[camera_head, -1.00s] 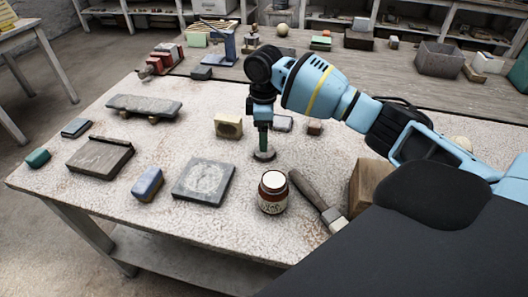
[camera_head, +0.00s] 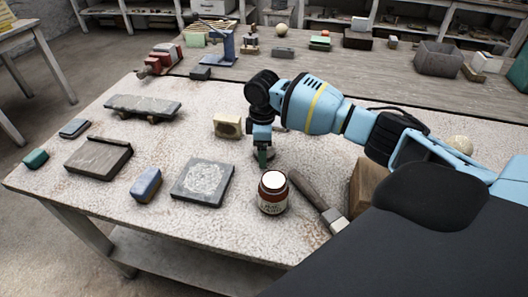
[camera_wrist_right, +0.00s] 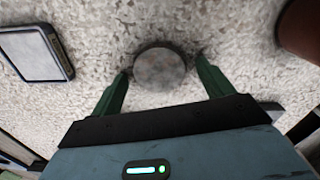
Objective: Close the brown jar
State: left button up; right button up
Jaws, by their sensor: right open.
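The brown jar (camera_head: 273,192) stands upright on the stone-topped table, with a pale label and a white top surface inside its rim. In the right wrist view, part of the brown jar (camera_wrist_right: 302,30) shows at the upper right. A round grey lid (camera_wrist_right: 160,69) lies flat on the table behind the jar. My right gripper (camera_head: 263,157) points down at the lid. In the right wrist view, its green fingers (camera_wrist_right: 161,72) are open, one on each side of the lid; I cannot tell whether they touch it. My left gripper is not in view.
A dark-handled hammer (camera_head: 316,198) lies just right of the jar, with a wooden block (camera_head: 364,186) beyond it. A dark engraved slab (camera_head: 203,181) and a blue block (camera_head: 146,184) lie to the left. The table in front of the jar is clear.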

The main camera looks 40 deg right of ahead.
jog(key=c, duration=1)
jog(key=shift+r, duration=0.1)
jog(key=shift+c, duration=0.2)
notch_tip(320, 180, up, 10)
jog(key=shift+p, duration=0.35)
